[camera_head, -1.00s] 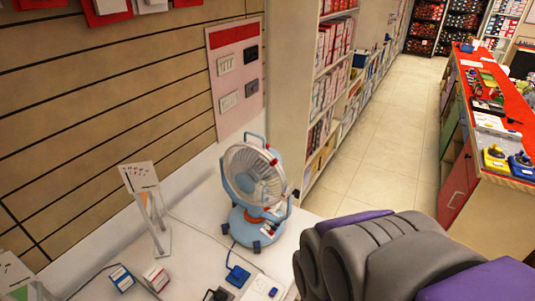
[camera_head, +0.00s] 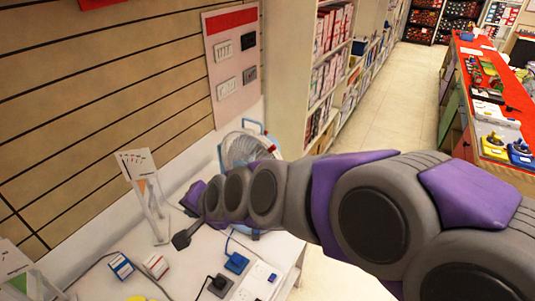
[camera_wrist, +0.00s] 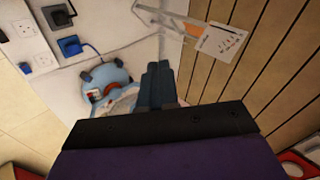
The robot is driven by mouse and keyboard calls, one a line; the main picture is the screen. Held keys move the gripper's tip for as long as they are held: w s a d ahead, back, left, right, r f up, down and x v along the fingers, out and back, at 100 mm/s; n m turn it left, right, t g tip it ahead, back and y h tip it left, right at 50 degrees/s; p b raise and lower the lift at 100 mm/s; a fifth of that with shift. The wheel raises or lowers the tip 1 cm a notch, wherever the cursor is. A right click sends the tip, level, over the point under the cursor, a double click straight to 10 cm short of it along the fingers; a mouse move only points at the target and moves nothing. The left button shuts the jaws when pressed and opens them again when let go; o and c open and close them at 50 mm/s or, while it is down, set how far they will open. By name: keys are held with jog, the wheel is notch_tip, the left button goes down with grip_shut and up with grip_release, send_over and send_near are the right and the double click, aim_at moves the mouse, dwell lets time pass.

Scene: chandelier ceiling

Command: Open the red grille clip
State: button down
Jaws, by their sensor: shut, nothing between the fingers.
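The fan (camera_head: 238,147) is light blue with a round cage and stands on the white counter. A small red clip (camera_head: 272,149) shows at its upper right rim. My arm crosses in front and hides most of the fan's lower part. My gripper (camera_head: 181,239) is to the left of the fan, over the counter, with its fingers shut and empty. In the wrist view the gripper (camera_wrist: 158,70) has its fingers together, beside the fan's blue base (camera_wrist: 105,76). The cage is partly hidden there, and I cannot make out the clip.
A sign stand (camera_head: 150,200) stands left of my gripper. A white power strip (camera_head: 258,280) with a blue plug (camera_head: 236,262) and small boxes (camera_head: 155,266) lie at the front. A slatted wall (camera_head: 100,90) is behind; shelves (camera_head: 325,80) stand to the right.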

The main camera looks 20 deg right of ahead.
aim_at(273, 148)
jog(key=w+r+m+t+h+b, duration=0.15)
jog(key=w+m+t+h, duration=0.4)
jog(key=w+m, duration=0.95)
jog(key=s+d+f+m+h, duration=0.1)
jog(key=d+f+m+h, duration=0.6)
jog(key=d+m+h, duration=0.5)
jog(key=shift+s+d+f+m+g+h, duration=0.2)
jog(key=shift+s+m+g+h, duration=0.15)
jog(key=shift+m+h, duration=0.55)
jog(key=b+x, duration=0.2)
jog(key=x, duration=1.2)
jog(key=shift+w+f, duration=0.1)
